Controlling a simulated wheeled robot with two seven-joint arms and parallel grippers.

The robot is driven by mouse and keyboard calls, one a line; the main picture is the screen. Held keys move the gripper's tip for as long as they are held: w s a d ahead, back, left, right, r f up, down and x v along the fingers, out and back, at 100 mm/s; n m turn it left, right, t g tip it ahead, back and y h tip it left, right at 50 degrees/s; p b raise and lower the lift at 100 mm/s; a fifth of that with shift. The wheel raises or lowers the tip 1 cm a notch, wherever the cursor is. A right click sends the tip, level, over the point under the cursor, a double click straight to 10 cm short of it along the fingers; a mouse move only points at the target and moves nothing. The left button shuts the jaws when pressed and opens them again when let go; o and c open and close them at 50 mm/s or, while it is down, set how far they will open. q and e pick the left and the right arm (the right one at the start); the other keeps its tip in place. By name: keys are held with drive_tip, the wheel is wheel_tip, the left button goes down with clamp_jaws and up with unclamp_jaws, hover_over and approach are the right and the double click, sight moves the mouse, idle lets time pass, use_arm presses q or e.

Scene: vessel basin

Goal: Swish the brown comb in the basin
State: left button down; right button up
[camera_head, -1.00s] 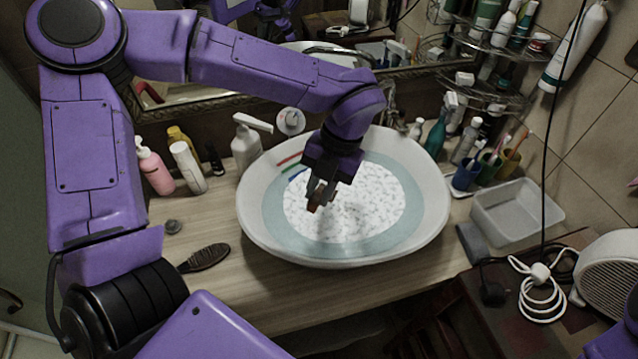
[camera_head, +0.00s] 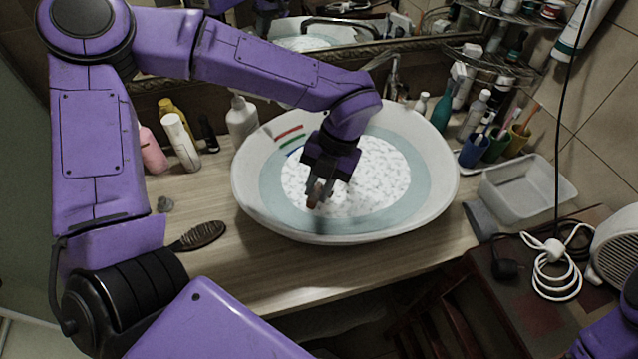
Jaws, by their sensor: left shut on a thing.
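The white basin (camera_head: 445,165) stands on the wooden counter, with a teal ring and a pale speckled middle inside. My left gripper (camera_head: 318,192) points down over the inside of the basin, left of its middle. It is shut on a small brown thing, the brown comb (camera_head: 313,200), of which only a little shows between the fingers. I cannot tell whether the comb touches the basin's contents. Of my right arm only a purple part shows at the lower right edge; its gripper is out of view.
A dark hairbrush (camera_head: 200,236) lies on the counter (camera_head: 290,275) left of the basin. Bottles (camera_head: 181,142) stand behind it. Cups (camera_head: 474,151) and a clear tub (camera_head: 525,187) are to the right. A white cable (camera_head: 552,270) lies at the lower right.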

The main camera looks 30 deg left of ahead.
idle(0.3)
use_arm(q)
drive_tip(key=shift+w+d, duration=0.4)
drive_tip(key=shift+w, duration=0.1)
drive_tip(key=shift+s, duration=0.1)
drive_tip(key=shift+s+a+p, duration=0.35)
drive_tip(key=shift+s+a, duration=0.05)
drive_tip(key=shift+a, duration=0.05)
drive_tip(key=shift+w+d, duration=0.15)
drive_tip(key=shift+w+d, duration=0.3)
drive_tip(key=shift+s+a, duration=0.1)
drive_tip(key=shift+s+a+p, duration=0.35)
drive_tip(key=shift+p, duration=0.05)
drive_tip(key=shift+w+d, duration=0.1)
idle(0.4)
